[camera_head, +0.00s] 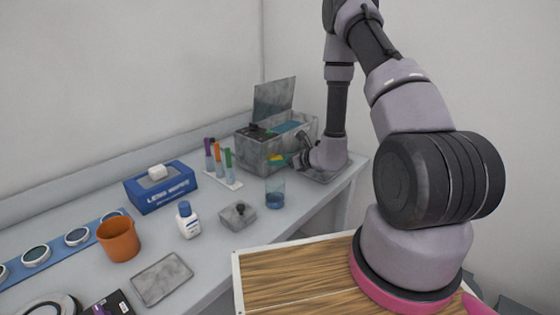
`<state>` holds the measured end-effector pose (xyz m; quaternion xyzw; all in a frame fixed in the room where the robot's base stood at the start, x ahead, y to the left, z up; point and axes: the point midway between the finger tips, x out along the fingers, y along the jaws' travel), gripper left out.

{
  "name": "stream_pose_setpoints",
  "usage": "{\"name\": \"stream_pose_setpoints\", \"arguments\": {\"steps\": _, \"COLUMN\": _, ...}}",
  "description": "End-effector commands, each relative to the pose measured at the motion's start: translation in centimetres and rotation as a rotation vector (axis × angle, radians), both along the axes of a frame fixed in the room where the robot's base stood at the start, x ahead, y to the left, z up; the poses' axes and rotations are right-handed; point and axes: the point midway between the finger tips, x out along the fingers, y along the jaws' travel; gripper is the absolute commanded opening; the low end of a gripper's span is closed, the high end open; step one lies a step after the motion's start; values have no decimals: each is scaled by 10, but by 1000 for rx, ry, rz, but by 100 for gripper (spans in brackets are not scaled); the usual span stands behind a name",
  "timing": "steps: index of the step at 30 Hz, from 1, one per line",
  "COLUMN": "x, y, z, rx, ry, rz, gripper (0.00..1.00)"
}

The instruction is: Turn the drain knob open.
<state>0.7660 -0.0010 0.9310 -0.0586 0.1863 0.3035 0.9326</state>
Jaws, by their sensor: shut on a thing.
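A grey speckled box (258,155) with a raised lid (275,99) stands at the far end of the bench, and blue shows inside it. My gripper (297,161) is at the lower right of the box's front, tilted down from my arm. It is shut on the drain knob at that face. The knob is mostly hidden behind the fingers, so its turn angle cannot be made out. A small yellow and green patch (277,158) shows on the box just left of the fingers. A shallow grey tray (322,176) lies below my wrist.
On the bench (215,262) stand a glass with blue liquid (275,195), a grey block with a knob (238,215), a white bottle (187,222), a blue wipes box (161,190), upright coloured tubes (228,160) and an orange cup (118,240). A grey plate (161,279) lies in front.

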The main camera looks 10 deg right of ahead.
Motion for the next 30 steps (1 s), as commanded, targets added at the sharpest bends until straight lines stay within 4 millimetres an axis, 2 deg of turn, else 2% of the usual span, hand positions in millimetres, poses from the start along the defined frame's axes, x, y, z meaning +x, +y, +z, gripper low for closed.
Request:
{"name": "stream_pose_setpoints", "arguments": {"steps": 15, "x": -1, "y": -1, "z": -1, "rx": -18, "ry": -9, "rz": -1, "gripper": 7}}
{"name": "stream_pose_setpoints", "arguments": {"steps": 16, "x": -1, "y": -1, "z": -1, "rx": -17, "ry": -10, "rz": -1, "gripper": 66}}
{"name": "stream_pose_setpoints", "arguments": {"steps": 18, "x": 0, "y": -1, "z": -1, "rx": -17, "ry": -10, "rz": -1, "gripper": 92}}
{"name": "stream_pose_setpoints", "arguments": {"steps": 30, "x": -4, "y": -3, "z": 2, "rx": -17, "ry": -11, "rz": -1, "gripper": 92}}
